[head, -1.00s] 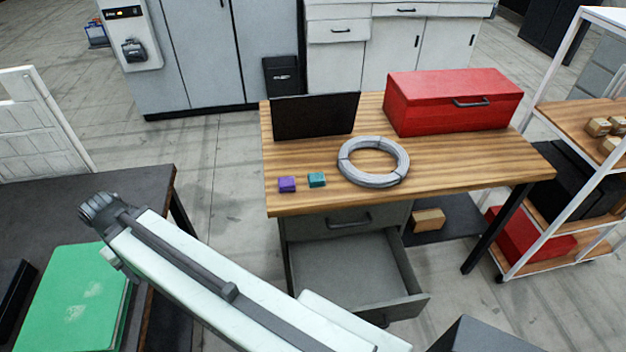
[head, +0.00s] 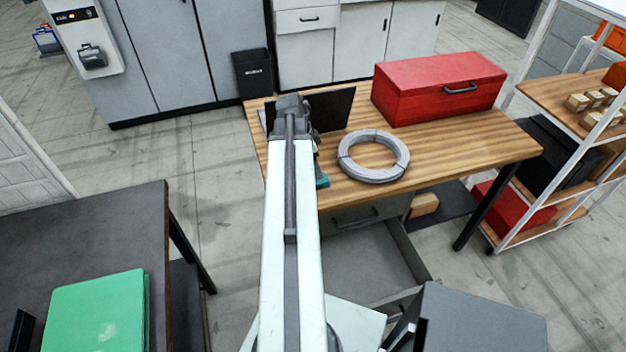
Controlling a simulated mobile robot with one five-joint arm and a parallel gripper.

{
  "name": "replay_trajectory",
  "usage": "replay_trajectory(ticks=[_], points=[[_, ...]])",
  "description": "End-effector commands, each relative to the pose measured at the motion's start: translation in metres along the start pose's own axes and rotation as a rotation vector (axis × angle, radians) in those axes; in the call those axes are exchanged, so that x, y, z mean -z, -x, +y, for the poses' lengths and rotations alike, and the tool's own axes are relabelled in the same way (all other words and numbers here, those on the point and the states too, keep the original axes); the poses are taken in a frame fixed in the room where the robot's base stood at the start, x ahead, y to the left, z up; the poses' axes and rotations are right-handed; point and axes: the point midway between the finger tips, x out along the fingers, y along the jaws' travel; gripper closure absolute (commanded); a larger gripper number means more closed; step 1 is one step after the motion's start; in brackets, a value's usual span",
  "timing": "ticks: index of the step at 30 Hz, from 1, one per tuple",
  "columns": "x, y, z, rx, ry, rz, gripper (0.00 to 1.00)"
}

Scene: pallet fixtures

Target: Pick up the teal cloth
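The teal cloth (head: 322,181) is a small folded block on the wooden workbench, near its front edge. My arm partly covers it, and only its right part shows just right of the arm. My gripper (head: 294,105) is at the far end of the arm, over the left part of the bench and in front of the black panel. Its fingers are hidden by the arm, so I cannot tell whether they are open or shut, or whether they touch anything.
The wooden workbench (head: 440,163) also holds a grey cable coil (head: 346,167), a red toolbox (head: 435,95) and a dark upright panel (head: 336,106). An open drawer (head: 365,255) is below. A dark table with a green folder (head: 95,315) is left; a shelf rack (head: 515,95) is right.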

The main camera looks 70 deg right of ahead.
Motion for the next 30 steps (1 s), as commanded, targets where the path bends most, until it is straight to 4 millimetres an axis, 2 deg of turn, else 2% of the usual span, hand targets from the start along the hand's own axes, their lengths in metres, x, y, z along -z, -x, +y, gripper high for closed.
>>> replay_trajectory(ticks=[6, 13, 21, 29, 30], points=[[-0.007, -0.025, -0.002, 0.003, 0.01, 0.0, 0.29], [-0.007, -0.032, -0.002, 0.003, 0.014, -0.001, 0.29], [-0.005, -0.077, -0.001, 0.004, 0.015, -0.001, 0.29], [-0.003, -0.076, -0.001, 0.004, 0.017, -0.001, 0.29], [-0.003, -0.076, -0.001, 0.004, 0.017, -0.001, 0.37]])
